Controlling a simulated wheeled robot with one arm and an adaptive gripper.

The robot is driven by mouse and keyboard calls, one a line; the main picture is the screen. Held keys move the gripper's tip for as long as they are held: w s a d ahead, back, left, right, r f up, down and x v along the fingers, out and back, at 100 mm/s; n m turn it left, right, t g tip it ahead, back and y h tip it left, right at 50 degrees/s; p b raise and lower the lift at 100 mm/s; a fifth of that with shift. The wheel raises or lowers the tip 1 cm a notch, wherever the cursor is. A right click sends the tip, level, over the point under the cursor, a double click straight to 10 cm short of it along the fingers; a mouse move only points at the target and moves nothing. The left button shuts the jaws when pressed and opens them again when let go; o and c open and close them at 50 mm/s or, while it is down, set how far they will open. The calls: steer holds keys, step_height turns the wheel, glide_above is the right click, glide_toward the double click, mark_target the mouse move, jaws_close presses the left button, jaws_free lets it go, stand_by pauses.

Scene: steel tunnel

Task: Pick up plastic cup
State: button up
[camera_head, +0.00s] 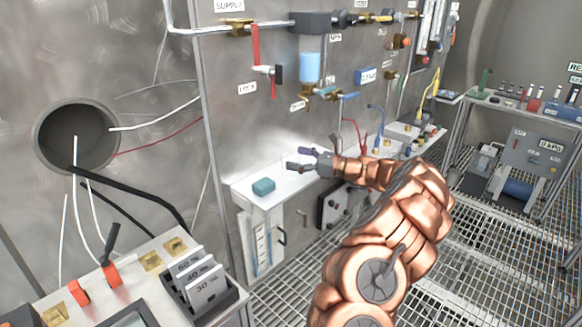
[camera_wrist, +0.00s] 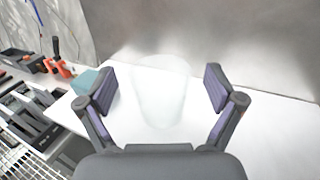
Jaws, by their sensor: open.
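A whitish, see-through plastic cup (camera_wrist: 160,92) stands on a white shelf (camera_wrist: 265,125) in the wrist view, its outline faint against the shelf. It lies between the two fingers of my gripper (camera_wrist: 160,88), which are spread wide apart on either side of it. I cannot tell whether either finger touches it. In the head view my gripper (camera_head: 296,160) is over the shelf, pointing left along the metal wall. The cup cannot be made out clearly in the head view.
A teal block (camera_head: 263,187) lies on the shelf left of my gripper; it also shows beside the left finger in the wrist view (camera_wrist: 88,81). A steel wall with valves and a blue-filled container (camera_head: 310,68) rises behind. A console with percent cards (camera_head: 203,282) stands front left.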

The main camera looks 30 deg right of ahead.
steer(key=shift+x, duration=0.95)
steer(key=shift+c, duration=0.4)
steer(key=c, duration=1.1)
